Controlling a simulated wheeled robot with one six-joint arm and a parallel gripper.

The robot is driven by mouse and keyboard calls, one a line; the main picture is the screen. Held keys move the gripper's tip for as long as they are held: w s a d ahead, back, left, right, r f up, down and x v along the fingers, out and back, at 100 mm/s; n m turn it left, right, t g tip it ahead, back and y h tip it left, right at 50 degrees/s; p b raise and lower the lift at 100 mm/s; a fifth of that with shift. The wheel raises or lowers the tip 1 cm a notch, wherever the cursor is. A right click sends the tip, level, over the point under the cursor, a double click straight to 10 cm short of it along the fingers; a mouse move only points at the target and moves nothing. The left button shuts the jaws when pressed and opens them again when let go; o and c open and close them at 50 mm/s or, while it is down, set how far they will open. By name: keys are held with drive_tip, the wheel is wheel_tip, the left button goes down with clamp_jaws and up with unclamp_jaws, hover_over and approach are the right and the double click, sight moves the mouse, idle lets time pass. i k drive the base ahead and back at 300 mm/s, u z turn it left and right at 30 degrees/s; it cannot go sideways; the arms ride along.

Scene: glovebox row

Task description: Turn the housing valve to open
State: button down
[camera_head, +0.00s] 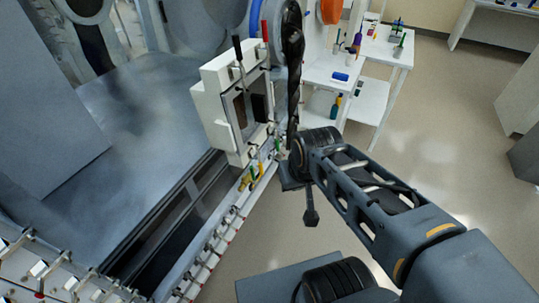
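A white box-shaped housing (213,112) with a recessed window stands left of centre, on the edge of the grey equipment. A black-handled lever (238,50) and a red-handled lever (264,32) stick up at its top. Small yellow and green fittings (246,180) sit at its lower right. I cannot tell which of these is the housing valve, or its position. My arm comes in from the lower right and ends just right of the housing. My gripper (295,180) is dark and mostly hidden by my wrist; its opening and any contact are not clear.
A row of small white and red fittings (212,252) runs along the equipment's front edge. A dark ribbed hose (292,60) hangs right of the housing. White shelves (335,70) with bottles and tools stand behind. The floor (440,130) at right is mostly clear.

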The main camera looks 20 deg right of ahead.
sight(253, 174)
drive_tip(key=z, duration=0.05)
drive_tip(key=k, duration=1)
drive_tip(key=u, duration=0.75)
drive_tip(key=i, duration=1.15)
drive_tip(key=z, duration=0.5)
